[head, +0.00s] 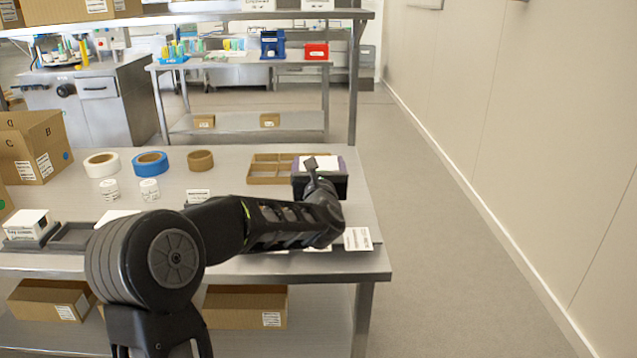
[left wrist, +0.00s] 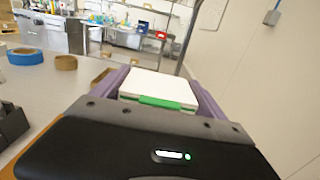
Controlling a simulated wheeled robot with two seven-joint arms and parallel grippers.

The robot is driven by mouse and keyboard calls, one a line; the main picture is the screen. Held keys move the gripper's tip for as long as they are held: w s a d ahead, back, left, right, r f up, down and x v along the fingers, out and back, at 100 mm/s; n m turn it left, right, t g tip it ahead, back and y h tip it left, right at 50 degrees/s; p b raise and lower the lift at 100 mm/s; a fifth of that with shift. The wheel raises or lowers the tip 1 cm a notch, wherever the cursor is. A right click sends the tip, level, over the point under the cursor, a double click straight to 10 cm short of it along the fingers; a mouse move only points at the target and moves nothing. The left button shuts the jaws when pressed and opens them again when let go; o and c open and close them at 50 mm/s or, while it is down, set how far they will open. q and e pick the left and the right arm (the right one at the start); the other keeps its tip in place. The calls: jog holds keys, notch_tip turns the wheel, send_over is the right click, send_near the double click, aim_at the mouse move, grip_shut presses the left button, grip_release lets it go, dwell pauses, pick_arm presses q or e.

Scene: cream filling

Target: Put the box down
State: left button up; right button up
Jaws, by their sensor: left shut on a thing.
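My left gripper (head: 320,178) reaches across the metal table (head: 230,165) to its right part. It is shut on a small white box (head: 322,162). In the left wrist view the white box (left wrist: 159,86), with a green band on its near side, sits between the purple fingers (left wrist: 158,92). In the head view the box and fingers overlap the right end of a cardboard divider tray (head: 262,180). I cannot tell whether the box touches the tray or is above it. My right gripper is not in view.
Tape rolls, white (head: 102,164), blue (head: 150,163) and brown (head: 200,160), lie at the table's back. Two small white jars (head: 149,190) stand in front of them. Another white box (head: 28,223) sits in a dark holder at the left. A cardboard box (head: 35,147) stands behind it.

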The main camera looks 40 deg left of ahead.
pick_arm(q)
notch_tip(320, 180, up, 2)
jog(key=shift+r, duration=0.15)
dwell(0.6)
